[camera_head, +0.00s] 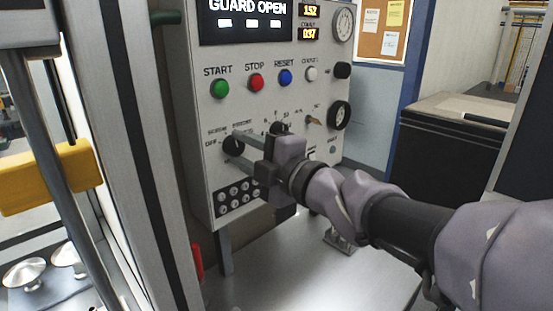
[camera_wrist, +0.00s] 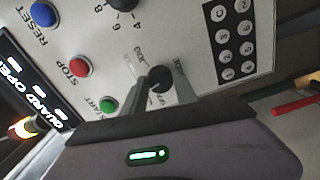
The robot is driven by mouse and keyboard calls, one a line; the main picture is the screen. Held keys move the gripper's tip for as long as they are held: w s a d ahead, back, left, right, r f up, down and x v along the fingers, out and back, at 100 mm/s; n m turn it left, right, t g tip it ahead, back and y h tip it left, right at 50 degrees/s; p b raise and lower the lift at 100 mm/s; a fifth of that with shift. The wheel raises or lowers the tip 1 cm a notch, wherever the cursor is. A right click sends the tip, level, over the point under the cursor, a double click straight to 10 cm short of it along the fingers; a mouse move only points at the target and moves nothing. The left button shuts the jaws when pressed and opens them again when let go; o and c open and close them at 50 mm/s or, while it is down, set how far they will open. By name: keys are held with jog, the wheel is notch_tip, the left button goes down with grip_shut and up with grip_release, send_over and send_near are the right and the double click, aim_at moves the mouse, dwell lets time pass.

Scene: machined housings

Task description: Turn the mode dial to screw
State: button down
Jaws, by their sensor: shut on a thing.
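The mode dial (camera_head: 233,146) is a black knob at the lower left of the grey control panel (camera_head: 205,130), with small labels around it, among them what reads as "SCREW" at its upper left. My gripper (camera_head: 238,142) reaches in from the right, its two grey fingers shut on the dial, one on each side. In the wrist view the dial (camera_wrist: 161,78) sits between the fingertips of my gripper (camera_wrist: 160,85). The fingers hide part of the dial and some labels, so I cannot tell which mode it points to.
Green START (camera_head: 219,89), red STOP (camera_head: 256,82) and blue RESET (camera_head: 285,77) buttons sit above the dial. A second black knob (camera_wrist: 124,3) is beside it. A black keypad (camera_head: 238,195) lies below. The display (camera_head: 245,20) reads "GUARD OPEN".

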jog(key=shift+n+b, duration=0.5)
jog(key=shift+n, duration=0.2)
jog(key=c, duration=0.9)
grip_release()
jog(key=shift+c, duration=0.2)
jog(key=p+v, duration=0.4)
jog(key=v, duration=1.3)
